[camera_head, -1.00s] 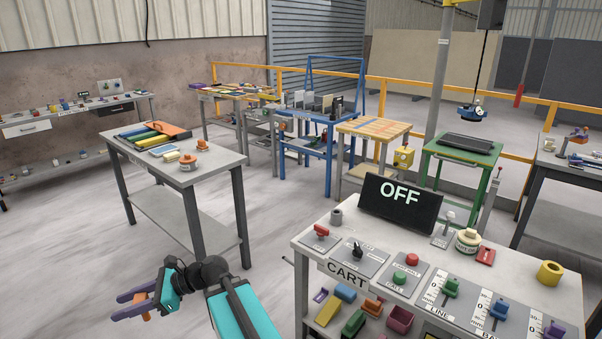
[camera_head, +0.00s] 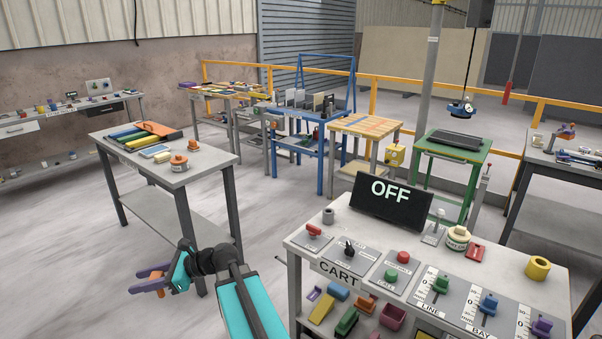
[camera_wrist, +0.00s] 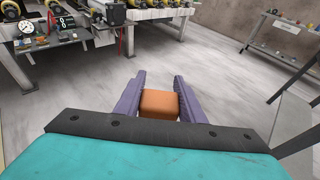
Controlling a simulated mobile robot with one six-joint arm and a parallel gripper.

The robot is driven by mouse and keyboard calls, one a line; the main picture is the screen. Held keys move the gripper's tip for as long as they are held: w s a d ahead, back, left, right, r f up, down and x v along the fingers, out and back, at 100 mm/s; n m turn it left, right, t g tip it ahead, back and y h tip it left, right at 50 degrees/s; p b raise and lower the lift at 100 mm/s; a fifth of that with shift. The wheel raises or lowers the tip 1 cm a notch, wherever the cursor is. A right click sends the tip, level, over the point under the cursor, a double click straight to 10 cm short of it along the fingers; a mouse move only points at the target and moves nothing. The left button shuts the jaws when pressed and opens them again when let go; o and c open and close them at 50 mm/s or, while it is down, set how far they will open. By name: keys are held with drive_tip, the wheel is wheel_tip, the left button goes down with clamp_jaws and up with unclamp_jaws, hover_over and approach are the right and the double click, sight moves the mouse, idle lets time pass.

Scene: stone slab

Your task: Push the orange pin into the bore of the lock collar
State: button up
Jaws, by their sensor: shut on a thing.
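My gripper (camera_head: 148,282) has two purple fingers and reaches out over the floor at the lower left of the head view. In the wrist view the fingers (camera_wrist: 159,98) are shut on an orange block-like piece (camera_wrist: 159,105), which I take as the orange pin. Only its squarish end shows; any shaft is hidden. It hangs clear of every table. I cannot pick out the lock collar for sure. A small grey ring (camera_head: 328,215) and a yellow ring (camera_head: 537,268) stand on the control bench.
The control bench (camera_head: 348,228) with an OFF screen (camera_head: 392,202), levers and buttons is at the right. A grey table (camera_head: 205,168) with coloured bars and orange-topped pieces stands behind my gripper. Wall benches and a yellow rail lie farther back. Open floor (camera_head: 60,250) is at the left.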

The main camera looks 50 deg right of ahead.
drive_tip(key=d+r+m+t+h+p, duration=0.1)
drive_tip(key=d+r+m+h, duration=0.15)
drive_tip(key=d, duration=0.85)
drive_tip(key=d+r+m+t+h+p, duration=0.1)
drive_tip(key=d+m+t+h+p, duration=0.15)
drive_tip(key=d, duration=0.85)
drive_tip(key=d+r+m+t+h, duration=0.1)
drive_tip(key=d+r+m+h, duration=0.2)
drive_tip(key=d, duration=0.8)
drive_tip(key=s+d+r+m+h+p, duration=0.1)
drive_tip(key=s+d, duration=0.4)
drive_tip(key=d, duration=0.5)
drive_tip(key=s+d+r+m+g+h+p, duration=0.1)
drive_tip(key=s+d+r+m+h, duration=0.2)
drive_tip(key=d, duration=0.7)
drive_tip(key=s+d+r+m+g+h+p, duration=0.1)
drive_tip(key=s+d+r+m+h+p, duration=0.1)
drive_tip(key=s+d+h, duration=0.3)
drive_tip(key=s+d+r, duration=0.1)
drive_tip(key=s+d, duration=0.3)
drive_tip(key=d, duration=0.1)
drive_tip(key=shift+s+m, duration=0.15)
drive_tip(key=shift+m, duration=0.25)
drive_tip(key=shift+g, duration=0.25)
drive_tip(key=shift+a, duration=0.1)
drive_tip(key=shift+f+b, duration=1.65)
drive_tip(key=shift+f, duration=1.3)
drive_tip(key=shift+f+b, duration=0.55)
drive_tip(key=shift+f, duration=0.8)
